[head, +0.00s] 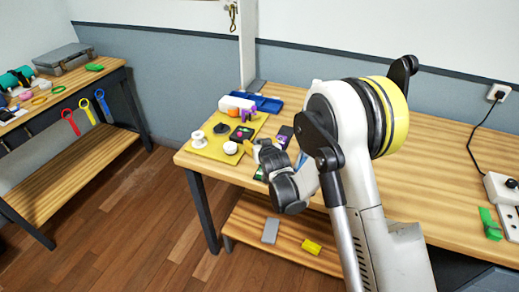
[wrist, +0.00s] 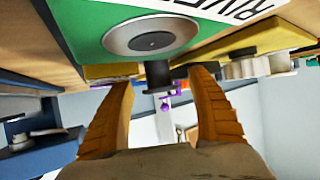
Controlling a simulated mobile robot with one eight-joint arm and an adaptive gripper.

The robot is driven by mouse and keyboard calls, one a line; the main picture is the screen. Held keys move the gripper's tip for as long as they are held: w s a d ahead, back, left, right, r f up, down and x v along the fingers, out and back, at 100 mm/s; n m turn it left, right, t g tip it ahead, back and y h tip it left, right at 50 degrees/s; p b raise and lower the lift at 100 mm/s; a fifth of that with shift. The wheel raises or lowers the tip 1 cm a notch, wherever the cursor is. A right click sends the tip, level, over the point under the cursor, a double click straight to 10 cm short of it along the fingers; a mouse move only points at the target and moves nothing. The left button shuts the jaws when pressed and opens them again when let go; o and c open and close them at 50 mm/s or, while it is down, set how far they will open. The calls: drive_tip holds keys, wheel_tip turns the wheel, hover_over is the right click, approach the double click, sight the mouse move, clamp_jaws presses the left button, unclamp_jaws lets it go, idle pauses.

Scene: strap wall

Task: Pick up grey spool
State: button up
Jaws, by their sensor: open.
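My gripper (wrist: 163,78) is open, with its two orange fingers apart in the wrist view. A grey disc (wrist: 152,38) with a dark centre lies against a green lettered surface (wrist: 85,22) just beyond the fingertips. A short black cylinder (wrist: 158,75) shows between the fingertips; I cannot tell whether it is touched. I cannot tell for sure which piece is the grey spool. In the head view a white spool (head: 199,139) stands on the yellow mat (head: 213,153), left of my gripper. My arm hides part of the bench near the gripper.
A grey block (head: 270,231) and a yellow block (head: 311,246) lie on the lower shelf. A power strip (head: 501,188) is at right.

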drive_tip(key=shift+r, duration=0.1)
drive_tip(key=c, duration=1.3)
drive_tip(key=shift+o, duration=0.2)
drive_tip(key=shift+r, duration=0.1)
